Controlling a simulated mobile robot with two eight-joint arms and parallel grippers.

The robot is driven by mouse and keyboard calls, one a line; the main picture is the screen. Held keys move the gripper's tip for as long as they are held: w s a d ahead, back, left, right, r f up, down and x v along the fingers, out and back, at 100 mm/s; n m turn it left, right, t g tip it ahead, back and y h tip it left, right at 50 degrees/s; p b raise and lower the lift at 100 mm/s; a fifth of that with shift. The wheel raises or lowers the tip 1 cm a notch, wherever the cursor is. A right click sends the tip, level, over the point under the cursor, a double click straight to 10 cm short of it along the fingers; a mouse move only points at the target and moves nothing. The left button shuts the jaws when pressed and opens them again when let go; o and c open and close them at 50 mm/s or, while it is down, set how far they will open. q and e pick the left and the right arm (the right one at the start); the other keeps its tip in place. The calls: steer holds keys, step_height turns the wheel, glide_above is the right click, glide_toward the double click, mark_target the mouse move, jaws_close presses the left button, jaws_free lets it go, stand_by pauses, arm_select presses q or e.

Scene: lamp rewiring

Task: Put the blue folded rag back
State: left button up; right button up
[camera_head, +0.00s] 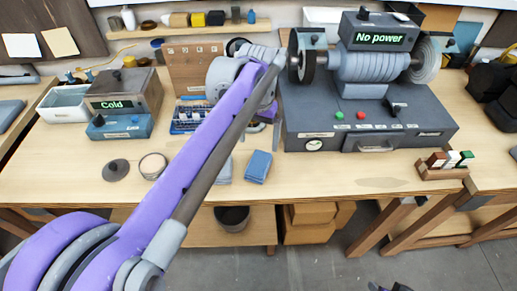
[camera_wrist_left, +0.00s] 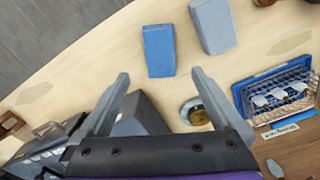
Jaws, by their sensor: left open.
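The blue folded rag (camera_head: 258,166) lies flat near the front edge of the workbench, right of my left forearm in the head view. It also shows in the left wrist view (camera_wrist_left: 159,50), beyond the fingertips. A grey folded rag (camera_wrist_left: 213,25) lies beside it, partly behind my arm in the head view (camera_head: 224,171). My left gripper (camera_wrist_left: 161,76) is open and empty above the bench, with the blue rag ahead of its fingers and apart from them. In the head view my left arm mostly hides this gripper. A small dark part at the bottom edge may be my right gripper (camera_head: 390,287).
A large grey machine (camera_head: 365,125) reading "No power" stands behind the rags. A wooden block holder (camera_head: 443,172) is at the right. A blue-rimmed wire basket (camera_wrist_left: 243,100), a round dark lid (camera_head: 116,172) and a ring (camera_head: 153,166) are at the left. Bench right of the blue rag is clear.

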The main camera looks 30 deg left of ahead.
arm_select(q)
steer(key=s+d+f+m+t, duration=0.1)
steer(key=s+d+f+t, duration=0.1)
steer(key=s+f, duration=0.5)
steer(key=s+d+f+t, duration=0.3)
steer(key=s+f, duration=0.3)
steer(key=s, duration=0.3)
steer(key=shift+d+f+m, duration=0.35)
steer(key=shift+d+m, duration=0.05)
steer(key=shift+d, duration=0.5)
steer(key=shift+s, duration=0.1)
